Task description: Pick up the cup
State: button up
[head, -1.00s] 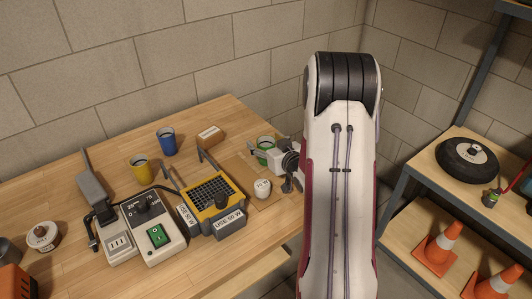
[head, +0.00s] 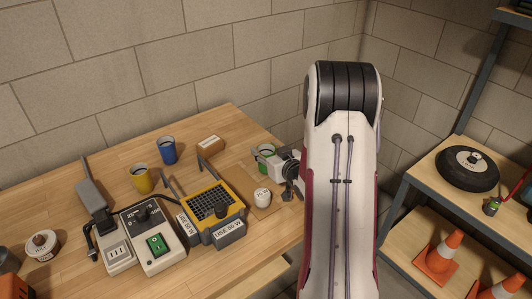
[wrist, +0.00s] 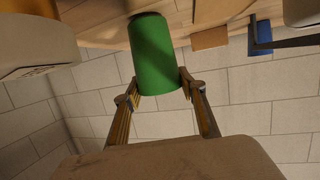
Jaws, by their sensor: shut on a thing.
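A green cup (head: 264,164) stands at the right end of the workbench, partly hidden by my gripper (head: 277,163). In the wrist view the green cup (wrist: 154,50) is between the two fingers of my gripper (wrist: 158,87), which touch its sides near one end. My gripper is shut on it. I cannot tell whether its base touches the bench. A yellow cup (head: 142,181) and a blue cup (head: 167,153) stand upright further left on the bench.
A white labelled jar (head: 262,196) stands close to my gripper. A soldering unit (head: 212,203), a power box (head: 153,245) and a small brown box (head: 210,144) lie to the left. A wall closes the back; a shelf with a wheel (head: 467,170) is at right.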

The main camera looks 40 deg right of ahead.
notch_tip(320, 180, up, 10)
jog(key=shift+f, duration=0.2)
dwell(0.5)
dwell(0.8)
jog(key=w+a+r+n+y, duration=0.1)
jog(key=w+a, duration=0.5)
jog(key=a, duration=1.1)
jog(key=w+a+r+n+y, duration=0.2)
jog(key=w+a, duration=0.5)
jog(key=a, duration=1)
jog(key=w+a+r+n+g+y, duration=0.1)
jog(key=w+a+y, duration=0.4)
jog(key=a, duration=1.3)
jog(key=w+r+n, duration=0.1)
jog(key=w+n, duration=0.1)
jog(key=shift+n+y, duration=0.3)
jog(key=shift+n, duration=0.1)
notch_tip(320, 180, down, 6)
jog(key=shift+f, duration=0.15)
